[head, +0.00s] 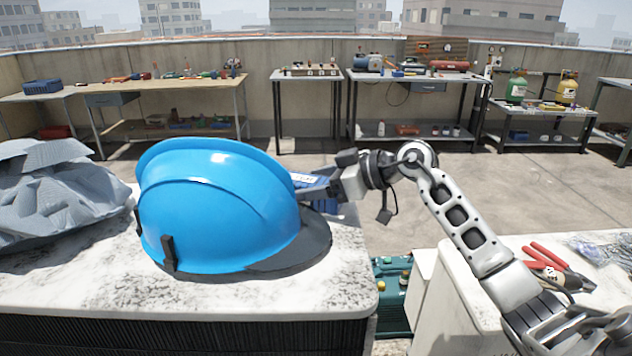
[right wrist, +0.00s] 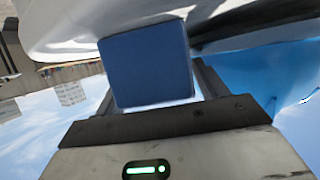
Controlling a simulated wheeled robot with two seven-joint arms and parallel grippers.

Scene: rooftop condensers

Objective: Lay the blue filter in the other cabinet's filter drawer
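The blue filter (head: 303,179), a blue block with a white label, shows in the head view just right of the blue helmet, which hides part of it. My right gripper (head: 314,190) reaches in from the right at the rear edge of the left white cabinet (head: 100,275). In the right wrist view, the filter (right wrist: 148,65) fills the space between the two fingers, which appear closed on its sides. A second white cabinet (head: 455,290) stands at the right. No filter drawer shows in either view. My left gripper is not in view.
A blue helmet (head: 215,205) stands on the left cabinet, close to my right gripper. A grey crumpled cover (head: 50,195) lies left of it. Red-handled pliers (head: 550,265) lie on the right cabinet. A green case (head: 391,290) sits between the cabinets. Workbenches (head: 415,78) line the wall.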

